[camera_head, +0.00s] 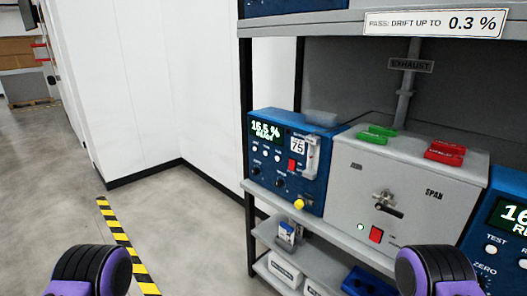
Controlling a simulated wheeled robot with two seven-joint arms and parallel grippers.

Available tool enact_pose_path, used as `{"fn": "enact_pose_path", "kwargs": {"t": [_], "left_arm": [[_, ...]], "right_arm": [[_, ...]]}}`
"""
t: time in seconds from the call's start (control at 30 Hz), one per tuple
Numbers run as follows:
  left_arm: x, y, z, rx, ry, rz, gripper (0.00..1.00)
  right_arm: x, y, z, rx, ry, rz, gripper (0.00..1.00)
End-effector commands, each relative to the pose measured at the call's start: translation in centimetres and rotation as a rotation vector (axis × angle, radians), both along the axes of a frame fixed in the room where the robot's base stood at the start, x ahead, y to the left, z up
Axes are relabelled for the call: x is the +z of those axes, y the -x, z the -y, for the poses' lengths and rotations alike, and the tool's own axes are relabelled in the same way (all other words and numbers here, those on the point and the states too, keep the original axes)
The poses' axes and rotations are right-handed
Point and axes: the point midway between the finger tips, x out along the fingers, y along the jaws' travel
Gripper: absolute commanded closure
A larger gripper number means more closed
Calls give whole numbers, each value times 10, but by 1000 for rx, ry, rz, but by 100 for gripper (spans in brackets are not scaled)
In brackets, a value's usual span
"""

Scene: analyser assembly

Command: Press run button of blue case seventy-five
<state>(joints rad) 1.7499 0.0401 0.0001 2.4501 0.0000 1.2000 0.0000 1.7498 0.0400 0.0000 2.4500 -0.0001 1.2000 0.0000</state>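The blue case seventy-five (262,184) stands at the left end of the middle shelf, with a white "75" label (298,146) on its front. Its lit display (266,131) reads about 16.5 % in green. Below the display is a row of small white buttons (265,152); their captions are too small to read surely. The case also has a red switch (292,165), dark knobs, a clear tube at its right and a yellow knob (299,204) at the bottom. Only purple and black parts of my arms show at the bottom left and bottom right; neither gripper shows.
A grey box (345,190) with a red switch and green and red blocks on top stands beside the case. Another blue case (480,235) is cut off at the right. Lower shelves hold white boxes and a blue bin. Open floor lies at the left.

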Motion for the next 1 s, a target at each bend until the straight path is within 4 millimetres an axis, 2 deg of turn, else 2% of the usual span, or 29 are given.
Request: {"fn": "enact_pose_path", "kwargs": {"t": [0.7, 0.83, 1.0], "left_arm": [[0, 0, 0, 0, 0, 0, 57], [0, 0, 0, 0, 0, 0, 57], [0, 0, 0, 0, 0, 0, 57]], "right_arm": [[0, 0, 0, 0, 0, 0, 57], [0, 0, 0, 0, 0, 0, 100], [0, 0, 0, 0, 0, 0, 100]]}}
